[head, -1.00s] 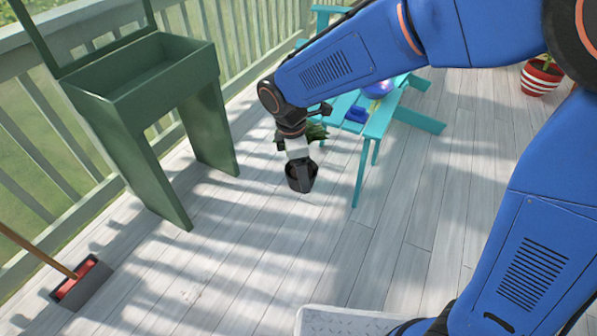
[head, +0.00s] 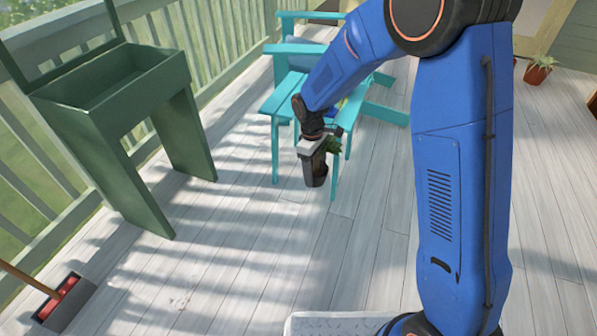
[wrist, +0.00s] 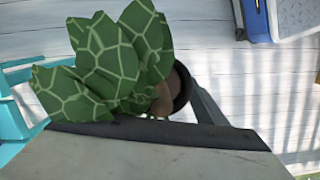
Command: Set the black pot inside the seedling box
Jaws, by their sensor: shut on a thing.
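The black pot (head: 316,172) hangs from my gripper (head: 314,158) in the head view, above the deck and in front of the turquoise chair. A leafy plant with green patterned leaves (wrist: 115,60) grows in it. In the wrist view part of the black pot's rim (wrist: 182,88) shows beside a gripper finger, and the leaves hide much of the rest. My gripper is shut on the pot. The seedling box (head: 112,88) is the dark green raised planter on legs at the left, with an open top tray. The pot is well to the right of it.
A turquoise chair (head: 290,95) stands close behind the pot. A broom with a red and grey head (head: 64,300) lies at lower left. A railing (head: 230,60) runs behind the box. A potted plant (head: 538,72) stands at far right. The deck between box and pot is clear.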

